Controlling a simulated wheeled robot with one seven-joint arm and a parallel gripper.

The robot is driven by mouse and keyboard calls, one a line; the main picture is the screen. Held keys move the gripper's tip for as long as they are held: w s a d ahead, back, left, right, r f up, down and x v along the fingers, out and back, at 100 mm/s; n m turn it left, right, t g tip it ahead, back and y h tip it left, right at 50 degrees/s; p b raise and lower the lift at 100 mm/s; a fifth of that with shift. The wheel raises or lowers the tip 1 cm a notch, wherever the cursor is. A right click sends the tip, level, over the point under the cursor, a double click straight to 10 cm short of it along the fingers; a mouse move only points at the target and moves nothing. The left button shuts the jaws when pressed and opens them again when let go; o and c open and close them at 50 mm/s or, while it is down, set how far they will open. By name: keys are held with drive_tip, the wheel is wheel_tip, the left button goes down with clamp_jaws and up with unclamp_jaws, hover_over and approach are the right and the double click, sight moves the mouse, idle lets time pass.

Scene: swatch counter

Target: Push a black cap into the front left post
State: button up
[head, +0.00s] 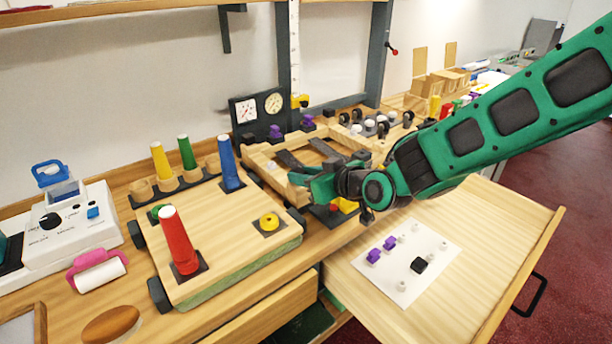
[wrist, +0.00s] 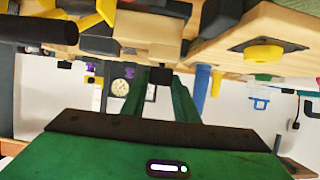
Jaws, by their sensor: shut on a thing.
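My gripper (head: 293,178) reaches left from the green arm, at the front of a light wooden frame (head: 258,157). In the wrist view my gripper (wrist: 160,92) is shut on a small black cap (wrist: 161,75) between its green fingers. The head view does not clearly show the held cap. Two purple caps (head: 275,131) (head: 307,122) sit at the frame's back. A pale post (head: 271,166) shows at the frame's left, close to my fingertips. I cannot tell whether the cap touches a post. Another black cap (head: 419,265) lies on the white sheet.
An open drawer (head: 470,235) holds a white sheet (head: 385,285) with purple caps (head: 374,256) and pale pegs. A wooden cart (head: 215,255) with coloured pegs stands left of the frame. A yellow part on a dark base (head: 345,206) lies below my gripper.

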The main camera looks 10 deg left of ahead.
drive_tip(key=shift+f, duration=0.35)
idle(0.3)
drive_tip(key=o, duration=1.4)
wheel_tip(320, 180, up, 6)
